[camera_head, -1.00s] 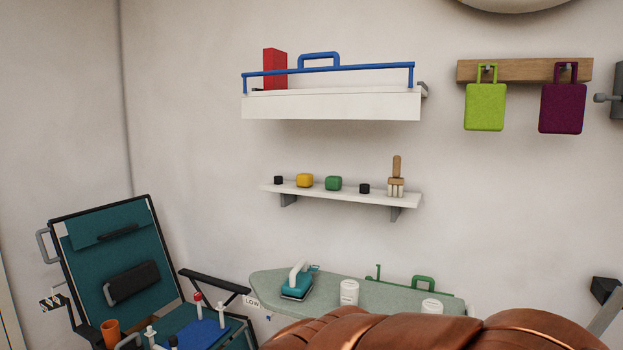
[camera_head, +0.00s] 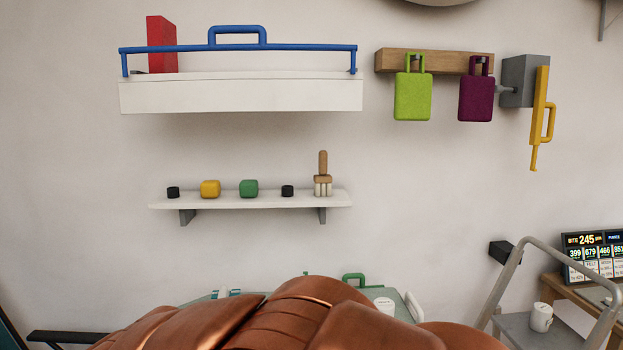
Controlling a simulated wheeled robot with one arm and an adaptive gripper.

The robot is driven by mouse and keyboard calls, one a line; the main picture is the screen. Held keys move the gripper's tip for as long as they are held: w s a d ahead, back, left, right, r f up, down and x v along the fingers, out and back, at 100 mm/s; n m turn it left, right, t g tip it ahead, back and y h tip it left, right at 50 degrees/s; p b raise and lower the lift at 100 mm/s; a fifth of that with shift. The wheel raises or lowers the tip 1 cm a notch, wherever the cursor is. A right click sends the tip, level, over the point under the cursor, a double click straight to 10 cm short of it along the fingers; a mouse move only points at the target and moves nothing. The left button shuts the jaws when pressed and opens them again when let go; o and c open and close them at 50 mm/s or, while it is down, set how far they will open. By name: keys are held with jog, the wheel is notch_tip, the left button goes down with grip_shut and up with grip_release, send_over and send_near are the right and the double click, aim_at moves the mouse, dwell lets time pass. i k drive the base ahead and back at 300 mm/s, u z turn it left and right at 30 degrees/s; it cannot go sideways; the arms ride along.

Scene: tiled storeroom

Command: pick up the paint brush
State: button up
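The paint brush (camera_head: 322,174) stands upright at the right end of the lower white wall shelf (camera_head: 258,203). It has a wooden handle pointing up and pale bristles pointing down onto the shelf. A small black knob-like object (camera_head: 287,191) stands just to its left. My gripper is not in view. A copper-coloured rounded form fills the bottom middle of the picture, below the shelf and apart from the brush.
A green block (camera_head: 249,188), a yellow block (camera_head: 210,189) and another black piece (camera_head: 173,192) share the shelf. A deeper shelf with a blue rail (camera_head: 240,47) hangs above. A stepladder (camera_head: 502,285) stands at right. An ironing board shows partly below.

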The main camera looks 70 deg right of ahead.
aim_at(322, 182)
jog(key=z, duration=0.9)
jog(key=i, duration=0.9)
jog(key=z, duration=1)
